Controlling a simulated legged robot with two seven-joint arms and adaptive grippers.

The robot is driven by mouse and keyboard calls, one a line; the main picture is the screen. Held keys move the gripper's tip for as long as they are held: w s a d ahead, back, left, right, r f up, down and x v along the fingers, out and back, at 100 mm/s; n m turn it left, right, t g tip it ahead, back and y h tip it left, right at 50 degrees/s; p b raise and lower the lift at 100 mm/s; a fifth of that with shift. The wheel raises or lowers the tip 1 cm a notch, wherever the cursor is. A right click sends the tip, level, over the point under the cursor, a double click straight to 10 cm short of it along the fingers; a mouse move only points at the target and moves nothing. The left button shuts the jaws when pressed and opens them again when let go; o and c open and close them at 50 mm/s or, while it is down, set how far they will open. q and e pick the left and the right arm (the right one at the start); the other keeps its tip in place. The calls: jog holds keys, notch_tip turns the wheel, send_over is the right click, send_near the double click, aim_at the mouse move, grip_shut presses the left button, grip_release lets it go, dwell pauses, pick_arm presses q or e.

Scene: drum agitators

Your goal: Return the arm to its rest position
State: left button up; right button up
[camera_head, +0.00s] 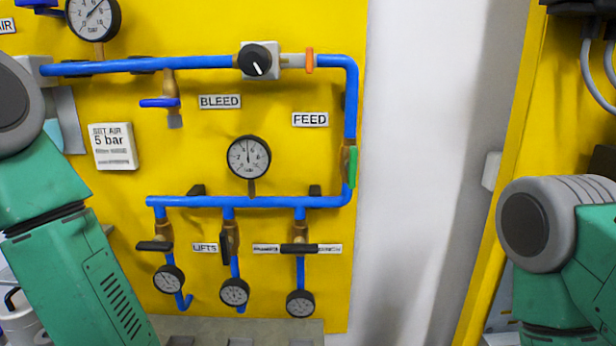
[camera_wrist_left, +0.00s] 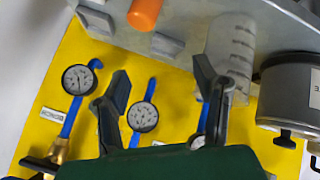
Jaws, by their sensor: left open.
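My left gripper (camera_wrist_left: 162,78) shows in the left wrist view with its two dark fingers spread apart and nothing between them. Behind and between the fingers are a small round gauge (camera_wrist_left: 142,116) and a blue pipe on the yellow panel. I cannot tell any contact with them. In the head view only green and grey links of my left arm show at the left and of my right arm at the right. Both grippers are outside the head view.
The yellow panel (camera_head: 205,280) carries blue pipes (camera_head: 270,202), valves and several gauges. A grey shelf (camera_wrist_left: 190,25) holds an orange object (camera_wrist_left: 144,14) and a clear container (camera_wrist_left: 231,45). A grey pot (camera_wrist_left: 285,95) stands at the right. A white wall (camera_head: 410,170) is bare.

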pick_arm(q)
jog(key=s+a+f+m+g, duration=0.25)
jog(key=s+a+f, duration=0.25)
jog(key=s, duration=0.4)
jog(key=s+a+f+m+g+y, duration=0.1)
jog(key=s+a+f+g, duration=0.35)
jog(key=s, duration=0.55)
jog(key=s+a+f+m+g, duration=0.2)
jog(key=s+a+f, duration=0.35)
jog(key=s, duration=0.35)
jog(key=w+d+f+t+b, duration=0.1)
jog(key=w+d+f+b, duration=0.1)
jog(key=f+b, duration=0.8)
jog(key=shift+w+f+m+b, duration=0.4)
jog(key=shift+w+m+b, duration=0.1)
jog(key=shift+w, duration=0.2)
